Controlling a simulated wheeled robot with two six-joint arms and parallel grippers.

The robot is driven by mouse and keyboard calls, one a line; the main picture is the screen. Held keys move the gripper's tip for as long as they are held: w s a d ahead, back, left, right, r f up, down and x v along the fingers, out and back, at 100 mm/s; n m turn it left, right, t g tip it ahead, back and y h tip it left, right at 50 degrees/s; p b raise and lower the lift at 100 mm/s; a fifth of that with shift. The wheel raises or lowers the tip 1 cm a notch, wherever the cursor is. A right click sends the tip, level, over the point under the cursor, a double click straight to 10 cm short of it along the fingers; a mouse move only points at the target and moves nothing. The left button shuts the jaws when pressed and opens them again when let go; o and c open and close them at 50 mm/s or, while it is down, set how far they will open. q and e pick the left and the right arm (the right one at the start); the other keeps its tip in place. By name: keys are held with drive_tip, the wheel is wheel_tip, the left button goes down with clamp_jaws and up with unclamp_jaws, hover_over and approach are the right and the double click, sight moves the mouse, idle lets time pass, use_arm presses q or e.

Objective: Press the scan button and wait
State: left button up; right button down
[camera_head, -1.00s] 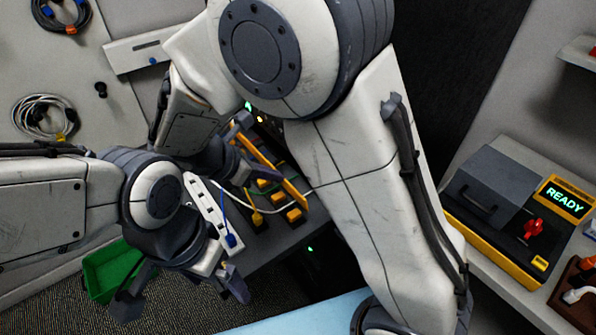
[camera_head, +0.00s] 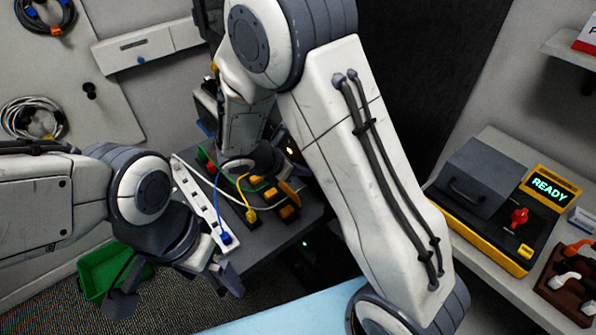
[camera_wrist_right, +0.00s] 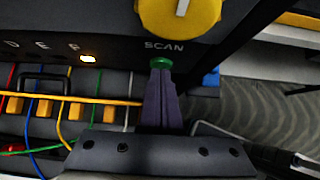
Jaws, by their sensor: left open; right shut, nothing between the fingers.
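In the right wrist view, the green scan button (camera_wrist_right: 161,63) sits under the word SCAN on a dark panel (camera_wrist_right: 115,55). My right gripper (camera_wrist_right: 160,82) is shut and empty, its tips right at the button's lower edge. They overlap it in the picture; I cannot tell whether it is pressed in. In the head view my own arm hides the button and these fingertips. My left gripper (camera_head: 177,291) is open and empty, low at the left near the green bin.
A yellow knob (camera_wrist_right: 178,15) is above the SCAN label, and a lamp (camera_wrist_right: 88,59) glows beside it. Coloured cables run to orange plugs (camera_wrist_right: 78,112). A white power strip (camera_head: 195,200) and green bin (camera_head: 97,272) are at the left. A yellow-and-grey machine (camera_head: 480,215) reads READY.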

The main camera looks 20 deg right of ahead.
drive_tip(key=shift+w+d+r, duration=0.1)
drive_tip(key=shift+w+d, duration=0.15)
drive_tip(key=shift+d, duration=0.5)
drive_tip(key=s+a+r, duration=0.3)
drive_tip(key=a+r, duration=0.4)
drive_tip(key=a, duration=0.4)
drive_tip(key=shift+s, duration=0.4)
